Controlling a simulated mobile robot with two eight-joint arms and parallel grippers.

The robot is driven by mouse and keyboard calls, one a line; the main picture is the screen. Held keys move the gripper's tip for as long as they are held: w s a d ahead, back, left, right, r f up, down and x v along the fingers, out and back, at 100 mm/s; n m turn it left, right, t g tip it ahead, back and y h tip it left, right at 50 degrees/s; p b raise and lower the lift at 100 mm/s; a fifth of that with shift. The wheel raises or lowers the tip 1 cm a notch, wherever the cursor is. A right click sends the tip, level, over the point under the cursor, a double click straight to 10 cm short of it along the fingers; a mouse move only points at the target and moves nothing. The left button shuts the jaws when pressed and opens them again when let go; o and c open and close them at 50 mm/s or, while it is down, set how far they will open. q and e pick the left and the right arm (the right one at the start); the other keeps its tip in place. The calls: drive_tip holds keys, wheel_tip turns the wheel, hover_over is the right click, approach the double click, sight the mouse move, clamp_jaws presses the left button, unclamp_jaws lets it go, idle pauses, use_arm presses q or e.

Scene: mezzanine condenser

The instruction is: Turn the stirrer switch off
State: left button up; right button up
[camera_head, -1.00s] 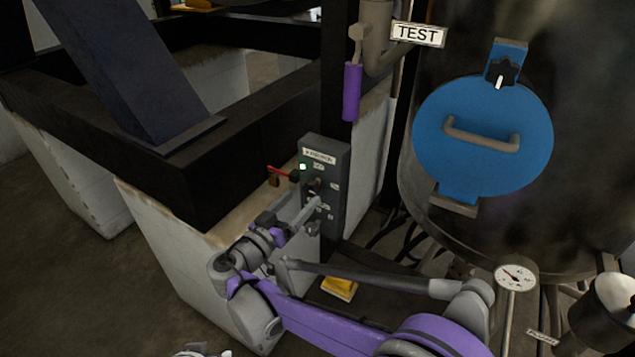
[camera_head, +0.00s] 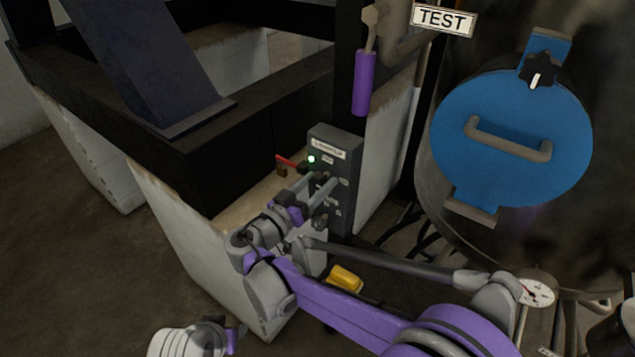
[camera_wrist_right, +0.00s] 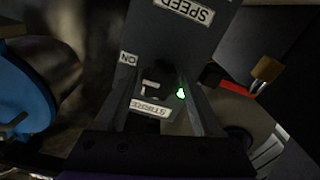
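In the right wrist view the box appears upside down. There the dark stirrer switch (camera_wrist_right: 153,88) sits beside its label (camera_wrist_right: 150,107), an ON label (camera_wrist_right: 128,58) and the lit lamp (camera_wrist_right: 181,93). My right gripper (camera_head: 322,182) is at the box face, just below the lamp. Its fingers are apart, one on each side of the switch; whether they touch it I cannot tell. My left gripper's fingers are not in view.
A red-handled part (camera_head: 287,161) with a brass body sits left of the box. A purple handle (camera_head: 362,84) hangs above it. The dark vessel with a blue hatch (camera_head: 490,165) stands to the right. A yellow object (camera_head: 345,279) lies below my right arm.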

clamp_jaws()
drive_tip(key=n, duration=0.4)
drive_tip(key=shift+n, duration=0.4)
drive_tip(key=n+b, duration=0.1)
drive_tip(key=n, duration=0.3)
drive_tip(key=shift+f+n, duration=0.1)
drive_tip(key=shift+n, duration=0.2)
drive_tip(key=n, duration=0.4)
drive_tip(key=shift+n+b, duration=0.3)
drive_tip(key=shift+b, duration=0.1)
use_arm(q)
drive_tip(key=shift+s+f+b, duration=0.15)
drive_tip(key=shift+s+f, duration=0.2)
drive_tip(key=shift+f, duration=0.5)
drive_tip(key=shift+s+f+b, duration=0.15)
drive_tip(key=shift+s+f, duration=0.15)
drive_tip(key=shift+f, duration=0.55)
use_arm(e)
drive_tip(key=shift+n, duration=2)
